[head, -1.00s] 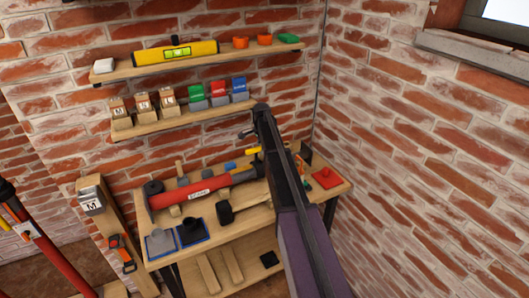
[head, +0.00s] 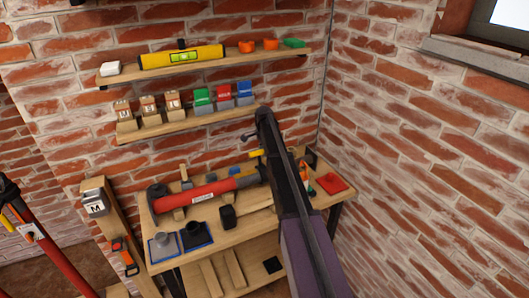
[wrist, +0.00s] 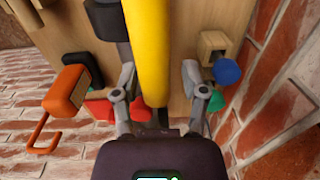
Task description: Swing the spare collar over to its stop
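My gripper (wrist: 158,78) is open in the wrist view, its two grey fingers standing apart on either side of a yellow bar (wrist: 148,45). I see no clear contact between the fingers and the bar. In the head view my arm hides most of the gripper, and a short yellow piece (head: 256,153) shows beside it. I cannot tell for sure which part is the spare collar. No stop can be made out with certainty.
Two loaded shelves hang above. The brick wall closes in on the right. An orange hooked part (wrist: 66,90) and a blue knob (wrist: 227,71) flank my gripper.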

